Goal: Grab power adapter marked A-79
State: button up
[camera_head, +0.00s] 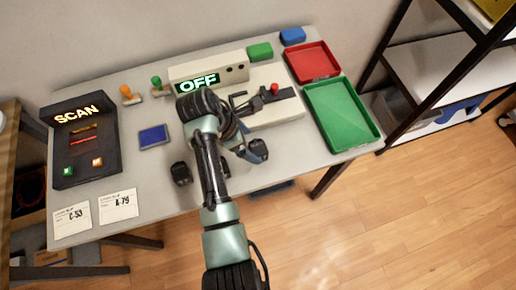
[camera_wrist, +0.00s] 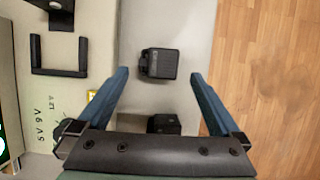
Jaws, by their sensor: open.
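In the wrist view a black power adapter (camera_wrist: 160,63) lies on the table between my gripper's (camera_wrist: 158,76) two open blue fingers, near their tips and touching neither. A second black adapter (camera_wrist: 164,124) lies closer to the palm, which partly hides it. No marking can be read on either. In the head view my gripper (camera_head: 250,151) is over the front of the table, and my arm hides part of that area. A black adapter (camera_head: 181,173) lies left of my arm. A card marked A-79 (camera_head: 118,206) lies at the front left.
A card marked C-53 (camera_head: 72,219) lies beside it. A SCAN box (camera_head: 85,140) stands at the left. An OFF display (camera_head: 197,84) and a clamp fixture (camera_head: 268,103) stand behind my gripper. A green tray (camera_head: 341,113) and a red tray (camera_head: 312,62) are at the right.

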aim_at(257, 147)
jog(key=x, duration=0.5)
jog(key=shift+w+d, duration=0.2)
jog(key=c, duration=1.5)
